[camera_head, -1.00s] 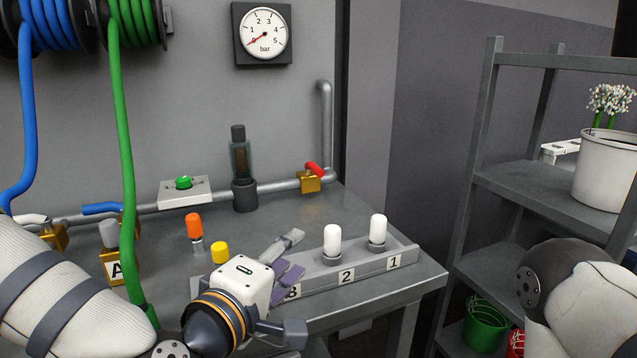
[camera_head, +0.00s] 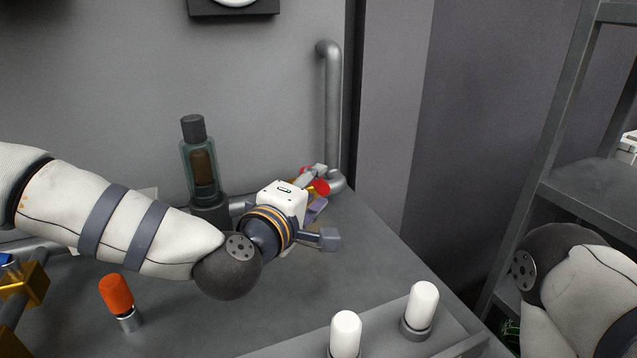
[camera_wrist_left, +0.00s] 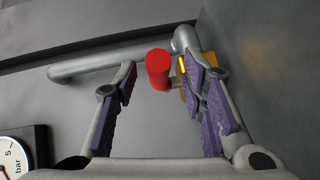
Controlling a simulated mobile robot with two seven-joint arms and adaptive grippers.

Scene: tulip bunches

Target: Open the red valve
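The red valve handle (camera_head: 320,187) is on the pipe at the back of the bench, partly hidden by my left gripper in the head view. In the left wrist view the red handle (camera_wrist_left: 158,68) shows between the two finger lines, near the fingertips. The brass valve body (camera_wrist_left: 184,78) is partly behind the right finger. My left gripper (camera_head: 318,205) is open, its purple-padded fingers apart on either side of the handle. Gaps show between pads and handle; I see no clear contact. My right gripper is out of view.
A glass cylinder with a dark cap (camera_head: 198,165) stands left of my gripper, close to my forearm. An orange-capped peg (camera_head: 117,295) and white-capped pegs (camera_head: 421,305) stand nearer on the bench. A grey shelf (camera_head: 590,200) is at right. The bench right of the gripper is clear.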

